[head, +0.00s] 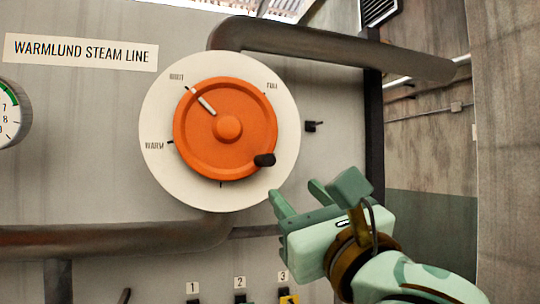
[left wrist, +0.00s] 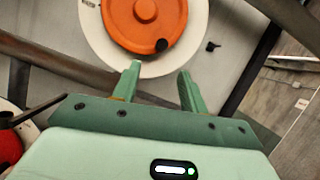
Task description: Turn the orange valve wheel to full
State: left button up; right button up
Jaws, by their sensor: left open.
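The orange valve wheel (head: 225,150) sits on a round white dial plate (head: 288,125) on the grey panel. Its white pointer line aims at the upper-left label, which is hard to read. FULL is marked at the upper right, WARM at the left. A black knob (head: 264,160) stands on the wheel's lower right edge. The wheel (left wrist: 140,22) and knob (left wrist: 162,45) also show at the top of the left wrist view. My left gripper (head: 293,195) is open and empty, below and right of the knob, apart from it. Its fingers (left wrist: 160,72) point toward the wheel. My right gripper is not in view.
A thick pipe (head: 330,42) runs above the dial and another (head: 110,238) below it. A small black peg (head: 313,126) sticks out right of the dial. A gauge (head: 8,115) is at the left edge. Numbered switches (head: 240,297) line the bottom. Open room lies to the right.

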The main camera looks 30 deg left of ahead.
aim_at(265, 159)
pick_arm(q)
jog(key=p+x, duration=0.1)
jog(key=x, duration=0.3)
jog(key=p+x, duration=0.2)
jog(key=x, duration=0.3)
jog(key=shift+w+a, duration=0.1)
jog(key=shift+w, duration=0.3)
jog(key=p+x, duration=0.1)
jog(key=x, duration=0.3)
jog(key=shift+a, duration=0.2)
jog(key=shift+w+a+r, duration=0.15)
jog(key=shift+w+a, duration=0.3)
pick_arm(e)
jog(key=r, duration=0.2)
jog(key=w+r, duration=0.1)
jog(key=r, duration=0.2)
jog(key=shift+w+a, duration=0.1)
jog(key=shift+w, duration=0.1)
pick_arm(q)
jog(key=shift+s, duration=0.1)
grip_shut()
